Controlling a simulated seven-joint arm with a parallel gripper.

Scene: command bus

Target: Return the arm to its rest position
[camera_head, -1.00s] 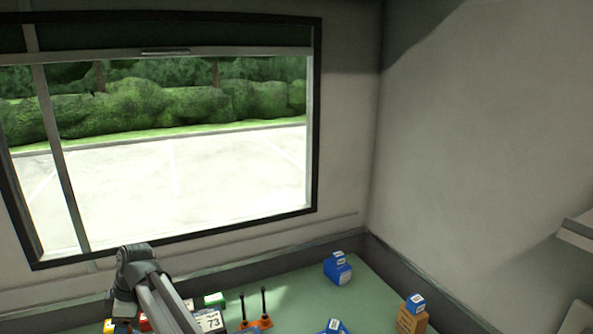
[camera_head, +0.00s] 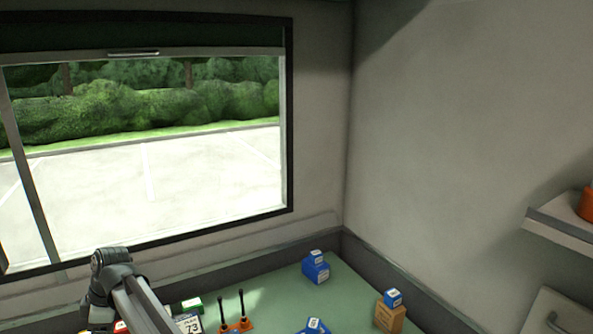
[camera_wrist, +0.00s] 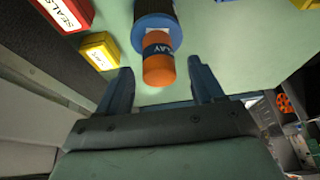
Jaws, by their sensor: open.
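My gripper (camera_wrist: 160,88) is open in the wrist view, with its two dark fingers apart. An orange-capped cylinder with a dark blue body (camera_wrist: 157,45) shows between and beyond the fingertips; I cannot tell its exact distance from them. My arm (camera_head: 135,300) shows at the lower left of the head view, over the near left of the green table (camera_head: 265,297). The gripper itself is below the edge of the head view.
A red box marked SEALS (camera_wrist: 65,14) and a yellow box (camera_wrist: 99,50) lie left of the gripper. Blue boxes (camera_head: 316,268), a cardboard box (camera_head: 389,317) and an orange holder with two dark rods (camera_head: 236,325) stand on the table. A shelf (camera_head: 565,233) juts from the right wall.

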